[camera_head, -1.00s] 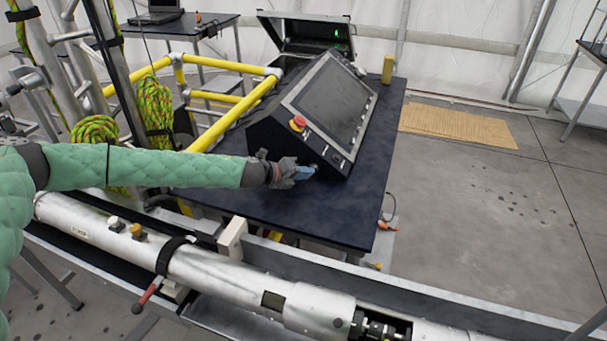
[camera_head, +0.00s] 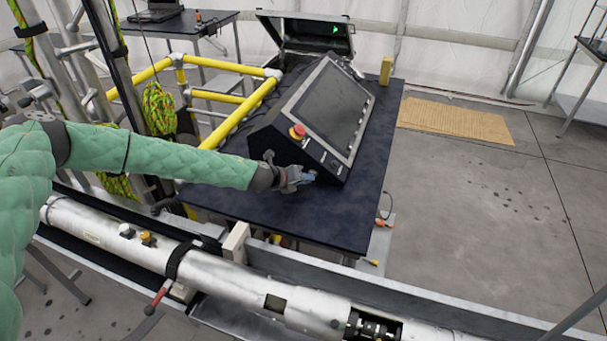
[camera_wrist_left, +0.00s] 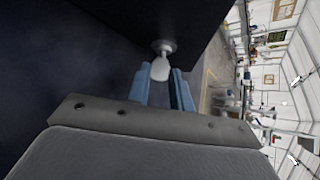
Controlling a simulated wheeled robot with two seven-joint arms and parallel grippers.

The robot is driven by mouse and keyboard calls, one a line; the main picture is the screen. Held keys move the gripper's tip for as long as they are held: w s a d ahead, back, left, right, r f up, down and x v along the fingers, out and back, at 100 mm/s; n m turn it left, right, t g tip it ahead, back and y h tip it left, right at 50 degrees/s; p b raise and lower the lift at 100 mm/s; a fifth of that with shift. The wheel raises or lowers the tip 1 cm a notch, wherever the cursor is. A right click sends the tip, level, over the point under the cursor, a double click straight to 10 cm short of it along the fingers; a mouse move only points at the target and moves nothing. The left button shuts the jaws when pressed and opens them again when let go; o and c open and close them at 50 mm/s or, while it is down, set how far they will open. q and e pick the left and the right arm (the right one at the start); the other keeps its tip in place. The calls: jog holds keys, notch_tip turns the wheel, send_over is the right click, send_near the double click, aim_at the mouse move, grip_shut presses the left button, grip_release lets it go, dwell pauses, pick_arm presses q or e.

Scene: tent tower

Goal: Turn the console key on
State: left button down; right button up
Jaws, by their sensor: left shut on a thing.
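The console (camera_head: 318,118) is a black sloped box with a large dark screen, standing on a dark table. In the left wrist view, the light key (camera_wrist_left: 160,68) sticks out from a round fitting on the console's dark face. My left gripper (camera_head: 303,179) is at the console's lower front edge. Its blue fingers, also in the left wrist view (camera_wrist_left: 164,88), are shut on the key. In the head view the gripper hides the key. My right gripper is not in view.
The dark table (camera_head: 350,213) has bare surface in front and to the right of the console. Yellow railing (camera_head: 242,112) stands left of it. A silver tube (camera_head: 230,274) runs across the foreground. An open case (camera_head: 310,38) sits behind the console.

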pick_arm(q)
jog(key=shift+r+p, duration=0.25)
jog(key=shift+p, duration=0.3)
jog(key=shift+d+m+y+p, duration=0.15)
jog(key=shift+m+y+p, duration=0.25)
jog(key=shift+y+p, duration=0.4)
jog(key=shift+d+r+m+y+p, duration=0.15)
jog(key=shift+m+y+p, duration=0.15)
jog(key=shift+p, duration=0.25)
jog(key=y, duration=0.1)
jog(key=m+y, duration=0.1)
jog(key=shift+s+d+m+t+y, duration=0.2)
jog(key=shift+d+m+t+y, duration=0.1)
jog(key=shift+t+y, duration=0.1)
jog(key=shift+m+y, duration=0.3)
jog(key=shift+y, duration=0.3)
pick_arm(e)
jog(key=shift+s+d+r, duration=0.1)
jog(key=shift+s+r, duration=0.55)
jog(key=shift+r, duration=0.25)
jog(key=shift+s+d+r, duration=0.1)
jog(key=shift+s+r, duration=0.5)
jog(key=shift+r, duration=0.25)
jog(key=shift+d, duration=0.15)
pick_arm(q)
jog(key=c, duration=1.2)
grip_release()
jog(key=shift+c, duration=0.2)
